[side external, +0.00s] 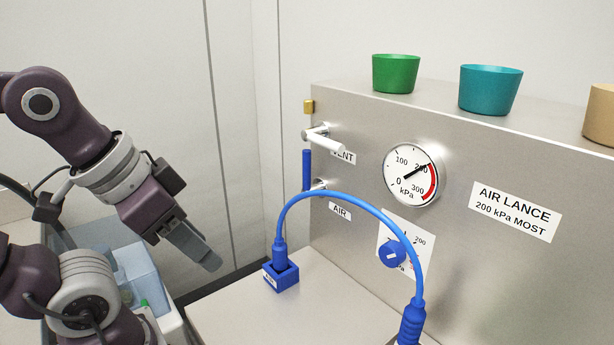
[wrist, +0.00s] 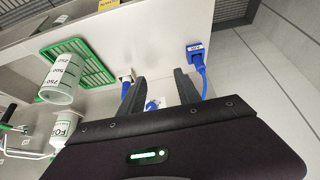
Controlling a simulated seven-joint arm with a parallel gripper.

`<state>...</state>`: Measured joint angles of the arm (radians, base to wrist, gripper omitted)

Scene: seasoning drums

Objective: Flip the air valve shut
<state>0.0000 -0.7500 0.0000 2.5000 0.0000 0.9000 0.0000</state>
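The air valve has an upright blue handle (side external: 306,170) at the left edge of the steel panel, above and left of the AIR label (side external: 340,212). My gripper (side external: 208,258) hangs left of the panel and lower than the handle, clear of it. In the wrist view my gripper's two fingers (wrist: 160,76) stand apart with nothing held. The valve handle cannot be made out surely in the wrist view. The gauge (side external: 411,174) needle points near 200, by the start of the red band.
A silver VENT lever (side external: 325,140) sits just above the blue handle. A blue hose (side external: 345,199) arches in front of the panel from a blue socket block (side external: 281,276). A blue knob (side external: 392,252) is lower right. The wrist view shows a beaker (wrist: 62,78) and green grid (wrist: 80,60).

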